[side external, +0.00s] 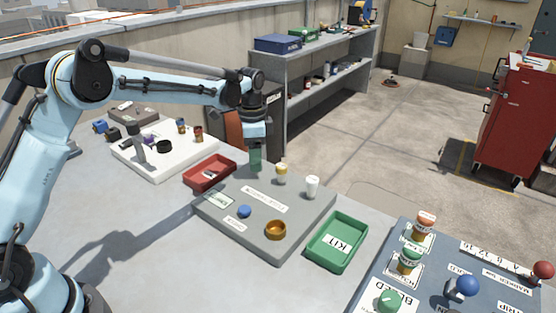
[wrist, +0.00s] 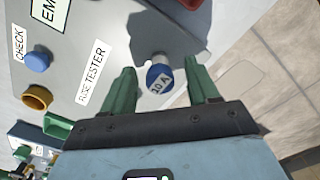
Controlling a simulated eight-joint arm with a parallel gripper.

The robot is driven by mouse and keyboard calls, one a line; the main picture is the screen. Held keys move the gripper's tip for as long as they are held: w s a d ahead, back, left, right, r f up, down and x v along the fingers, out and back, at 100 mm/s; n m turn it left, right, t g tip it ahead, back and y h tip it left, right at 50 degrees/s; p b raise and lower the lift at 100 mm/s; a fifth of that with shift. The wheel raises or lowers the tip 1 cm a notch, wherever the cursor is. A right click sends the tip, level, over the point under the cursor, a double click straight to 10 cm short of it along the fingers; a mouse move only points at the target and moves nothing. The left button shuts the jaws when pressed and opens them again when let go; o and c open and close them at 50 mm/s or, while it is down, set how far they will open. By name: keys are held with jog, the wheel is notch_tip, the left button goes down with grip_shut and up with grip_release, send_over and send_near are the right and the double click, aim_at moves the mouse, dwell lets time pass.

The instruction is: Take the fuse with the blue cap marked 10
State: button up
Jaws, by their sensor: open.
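The fuse with the blue cap marked 10 A (wrist: 159,79) stands on the grey fuse tester board (wrist: 92,40) in the wrist view. My gripper (wrist: 159,68) is open, with one green finger on each side of the fuse and a gap to the cap on both sides. In the side view my gripper (side external: 256,157) points down over the back corner of the grey board (side external: 237,236). The blue-capped fuse cannot be made out there, at the gripper's fingers.
A fuse with a yellow cap (side external: 281,170) and one with a white cap (side external: 312,182) stand to the right on the board. A blue button (side external: 245,211) and brass ring (side external: 275,230) are in front. A red tray (side external: 209,173) and green KIT tray (side external: 337,241) flank the board.

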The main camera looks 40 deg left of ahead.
jog(key=shift+c, duration=0.2)
grip_shut()
jog(key=shift+r, duration=0.15)
